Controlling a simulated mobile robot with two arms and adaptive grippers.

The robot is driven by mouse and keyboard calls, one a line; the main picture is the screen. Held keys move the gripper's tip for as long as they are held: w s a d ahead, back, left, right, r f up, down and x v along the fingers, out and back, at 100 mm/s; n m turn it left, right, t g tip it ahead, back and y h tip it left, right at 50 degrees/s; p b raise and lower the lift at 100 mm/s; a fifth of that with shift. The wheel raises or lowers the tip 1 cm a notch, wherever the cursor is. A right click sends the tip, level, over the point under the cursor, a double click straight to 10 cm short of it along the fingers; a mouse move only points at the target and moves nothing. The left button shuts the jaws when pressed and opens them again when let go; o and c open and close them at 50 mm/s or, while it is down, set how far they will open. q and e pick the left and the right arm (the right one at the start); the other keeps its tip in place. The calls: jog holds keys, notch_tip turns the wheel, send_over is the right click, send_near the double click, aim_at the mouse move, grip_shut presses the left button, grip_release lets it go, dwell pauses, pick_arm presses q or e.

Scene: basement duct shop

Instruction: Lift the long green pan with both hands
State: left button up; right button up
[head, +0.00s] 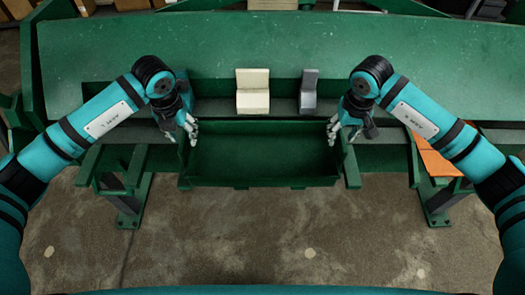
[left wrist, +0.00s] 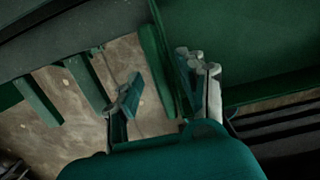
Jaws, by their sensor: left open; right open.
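The long green pan (head: 262,160) lies level across the front of the bench, in the middle of the head view. My left gripper (head: 190,130) is open at the pan's left end. In the left wrist view, my left gripper's open fingers (left wrist: 160,78) are on either side of a narrow green strip at the pan's end; I cannot tell whether they touch it. The pan (left wrist: 255,45) shows dark green at the right there. My right gripper (head: 340,130) is open at the pan's right end; its fingertips are small and partly hidden by its own body.
A cream block (head: 253,92) and a grey block (head: 308,92) stand behind the pan. The green bench top (head: 270,40) stretches beyond. An orange panel (head: 438,165) lies at the right. Concrete floor (head: 260,235) is open in front.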

pick_arm(q)
jog(key=shift+f, duration=0.6)
pick_arm(e)
jog(key=shift+f, duration=0.6)
pick_arm(q)
jog(key=shift+c, duration=0.5)
pick_arm(e)
jog(key=shift+c, duration=0.5)
pick_arm(q)
grip_shut()
pick_arm(e)
grip_shut()
pick_arm(q)
jog(key=shift+w+r, duration=0.1)
pick_arm(e)
jog(key=shift+w+r, duration=0.1)
